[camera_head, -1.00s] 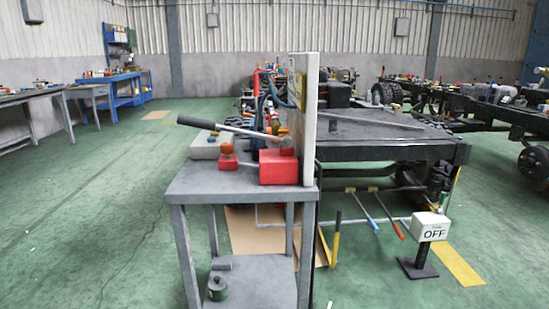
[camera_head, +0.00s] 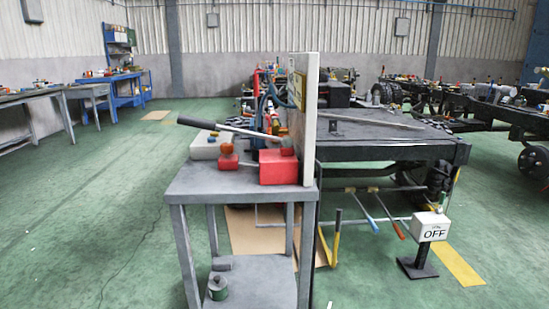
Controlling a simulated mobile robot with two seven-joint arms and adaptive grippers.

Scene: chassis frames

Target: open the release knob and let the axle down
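A grey stand (camera_head: 185,184) is in the middle of the head view. On its top is a red block (camera_head: 279,167) with a long lever (camera_head: 235,130) that has a black grip and slopes up to the left. I cannot tell which is the release knob. The axle cannot be made out clearly; dark chassis parts (camera_head: 470,108) stand at the right. Neither gripper is in view.
An upright white panel (camera_head: 309,120) rises at the stand's right edge and hides part of what is behind. A dark table (camera_head: 385,145) stands right of it.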

